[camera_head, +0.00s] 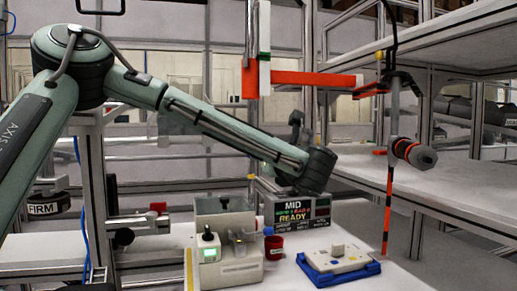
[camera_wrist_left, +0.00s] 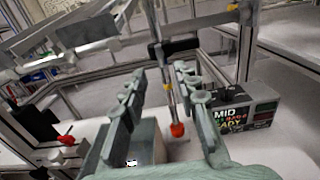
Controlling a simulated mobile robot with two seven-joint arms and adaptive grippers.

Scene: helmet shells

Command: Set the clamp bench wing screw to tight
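My left arm crosses the head view from the left and ends in a dark wrist just above the MID sign. Its fingers cannot be made out clearly there. In the left wrist view my left gripper (camera_wrist_left: 165,105) is open, with its two grey fingers well apart and nothing held between them. A pale box (camera_wrist_left: 147,143) shows low between and beyond the fingers. In the head view a beige bench device (camera_head: 232,262) has a green display, a small metal cylinder and a blue-ended part (camera_head: 268,231). I cannot tell which part is the wing screw. My right gripper is not in view.
The sign (camera_head: 302,212) reading MID and READY stands behind a red cup (camera_head: 274,248); it also shows in the wrist view (camera_wrist_left: 235,118). A white block lies on a blue tray (camera_head: 318,276). An orange-striped pole (camera_head: 386,215) and a hanging tool (camera_head: 413,152) are at right.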

